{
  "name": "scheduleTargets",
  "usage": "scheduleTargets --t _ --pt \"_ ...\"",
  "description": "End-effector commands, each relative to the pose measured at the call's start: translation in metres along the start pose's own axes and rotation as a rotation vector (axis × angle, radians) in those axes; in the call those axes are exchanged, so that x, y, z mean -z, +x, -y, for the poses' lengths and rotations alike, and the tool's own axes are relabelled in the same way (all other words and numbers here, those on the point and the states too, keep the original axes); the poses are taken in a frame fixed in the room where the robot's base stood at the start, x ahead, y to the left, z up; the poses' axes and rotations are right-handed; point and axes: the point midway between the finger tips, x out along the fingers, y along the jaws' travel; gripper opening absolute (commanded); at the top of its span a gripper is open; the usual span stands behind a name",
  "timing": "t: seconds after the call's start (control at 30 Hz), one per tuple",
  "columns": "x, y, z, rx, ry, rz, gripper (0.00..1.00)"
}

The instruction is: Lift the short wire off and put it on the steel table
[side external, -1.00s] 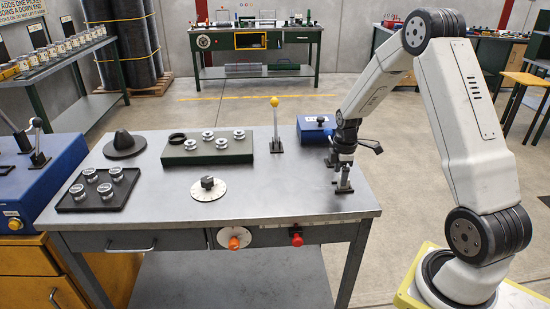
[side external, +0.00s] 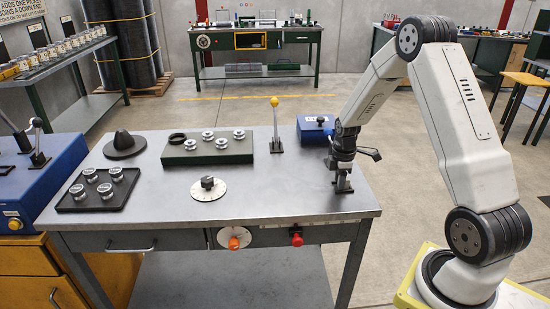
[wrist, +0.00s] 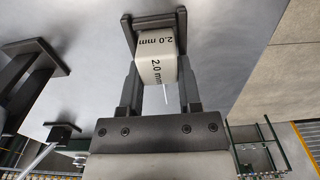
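My gripper (wrist: 157,92) points down over the right end of the steel table (side external: 280,185). In the wrist view its two dark fingers lie either side of a pale block (wrist: 157,70) marked "2.0 mm". I cannot tell whether they press on it. The block is in front of a dark, flat foot (wrist: 132,35) on the table. A thin white line (wrist: 166,94) hangs from the block; it may be the short wire, but I cannot be sure. In the side view a small dark stand (side external: 343,184) is directly under my gripper, and the wire is too small to make out.
Another dark stand (wrist: 35,60) is beside the block in the wrist view. A blue box (side external: 313,128) and a yellow-tipped post (side external: 275,120) stand behind and left. A white dial (side external: 208,191), green block (side external: 208,153) and black tray (side external: 98,193) are further left. Bare steel lies between.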

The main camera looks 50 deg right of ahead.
Motion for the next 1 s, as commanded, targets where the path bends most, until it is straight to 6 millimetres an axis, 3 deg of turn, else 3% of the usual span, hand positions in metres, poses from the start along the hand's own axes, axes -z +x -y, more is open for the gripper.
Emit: scheduleTargets --t 0.03,0.07,0.1,0.57,0.83,1.0 --pt "0.0 0.0 0.0 0.0 0.0 0.0 0.12" --pt "0.0 0.0 0.0 0.0 0.0 0.0 0.03" --pt "0.0 0.0 0.0 0.0 0.0 0.0 0.0" --pt "0.0 -0.005 0.0 -0.001 0.0 0.0 0.0" --pt "0.0 -0.031 -0.001 -0.003 0.0 -0.001 0.0" --pt "-0.004 -0.047 0.012 -0.002 0.0 0.0 0.0"
